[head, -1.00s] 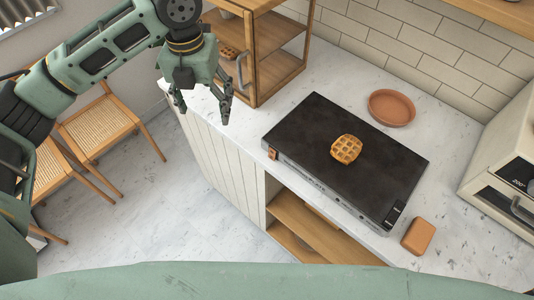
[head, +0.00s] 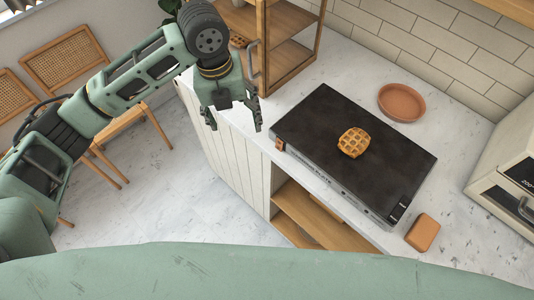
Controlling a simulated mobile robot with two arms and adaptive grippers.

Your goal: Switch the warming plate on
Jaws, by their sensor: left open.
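The warming plate (head: 340,185) is a flat black slab with a grey front edge that bears lettering. It lies on the white counter. A small copper-brown switch (head: 280,144) sits at the left end of its front edge. A waffle (head: 354,142) lies on the black top. My left gripper (head: 235,128) is open and empty, with its fingers pointing down. In the picture it is to the left of the switch and apart from it, over the counter's front edge. My right gripper is not in view.
A terracotta dish (head: 401,102) is behind the plate. An orange-brown block (head: 422,233) lies by its right end. A wooden shelf cabinet (head: 291,45) stands at the back left, close to my left gripper. A cream appliance (head: 507,185) is at the right.

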